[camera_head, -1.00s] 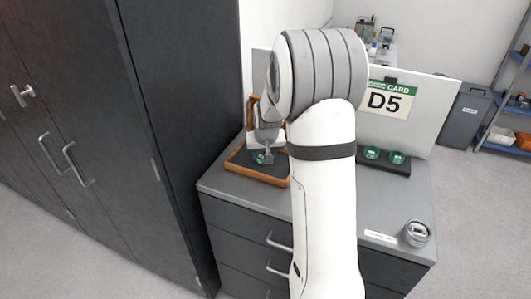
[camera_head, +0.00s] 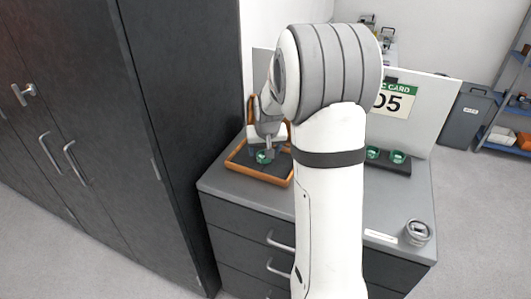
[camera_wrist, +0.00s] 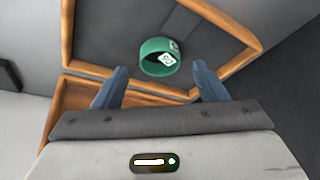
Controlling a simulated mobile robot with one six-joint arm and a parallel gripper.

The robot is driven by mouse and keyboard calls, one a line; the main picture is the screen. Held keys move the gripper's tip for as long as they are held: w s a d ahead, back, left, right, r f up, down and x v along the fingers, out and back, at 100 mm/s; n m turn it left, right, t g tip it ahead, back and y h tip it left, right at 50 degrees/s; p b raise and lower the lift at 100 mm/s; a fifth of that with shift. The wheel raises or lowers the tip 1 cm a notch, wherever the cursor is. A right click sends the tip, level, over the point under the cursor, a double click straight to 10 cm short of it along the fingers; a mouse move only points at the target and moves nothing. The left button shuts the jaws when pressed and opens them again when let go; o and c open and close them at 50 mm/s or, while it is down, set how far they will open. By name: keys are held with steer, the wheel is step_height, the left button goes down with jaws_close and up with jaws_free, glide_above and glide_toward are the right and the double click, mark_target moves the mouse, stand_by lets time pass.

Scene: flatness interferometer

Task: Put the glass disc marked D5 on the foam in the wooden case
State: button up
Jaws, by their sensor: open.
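The open wooden case (camera_head: 236,163) stands on the grey cabinet top, with dark foam inside; its wooden rim (camera_wrist: 68,40) also shows in the wrist view. A green glass disc (camera_head: 263,157) sits on the foam; in the wrist view the disc (camera_wrist: 158,57) carries a white label too small to read surely. My gripper (camera_head: 270,150) is open just above the case. In the wrist view its two blue-grey fingertips (camera_wrist: 158,72) are apart, one on each side of the disc's near edge, and do not visibly touch it. A card (camera_head: 394,101) reading D5 stands behind.
Two more green discs (camera_head: 385,156) sit on a dark holder (camera_head: 403,169) right of my arm, partly hidden by it. A round metal item (camera_head: 417,233) is at the front right corner. A tall dark cabinet (camera_head: 170,120) stands close on the left.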

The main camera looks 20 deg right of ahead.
steer(key=d+v, duration=0.1)
steer(key=v, duration=0.7)
steer(key=s+a+n, duration=0.1)
steer(key=s+a, duration=0.3)
steer(key=s, duration=0.5)
steer(key=s+a+g, duration=0.1)
steer(key=s+a, duration=0.3)
steer(key=s, duration=0.4)
steer(key=s+a+n+y, duration=0.1)
steer(key=s+a, duration=0.3)
steer(key=s, duration=0.5)
steer(key=shift+s+a+r+n, duration=0.15)
steer(key=shift+s+r+n, duration=0.05)
steer(key=shift+s+n, duration=0.1)
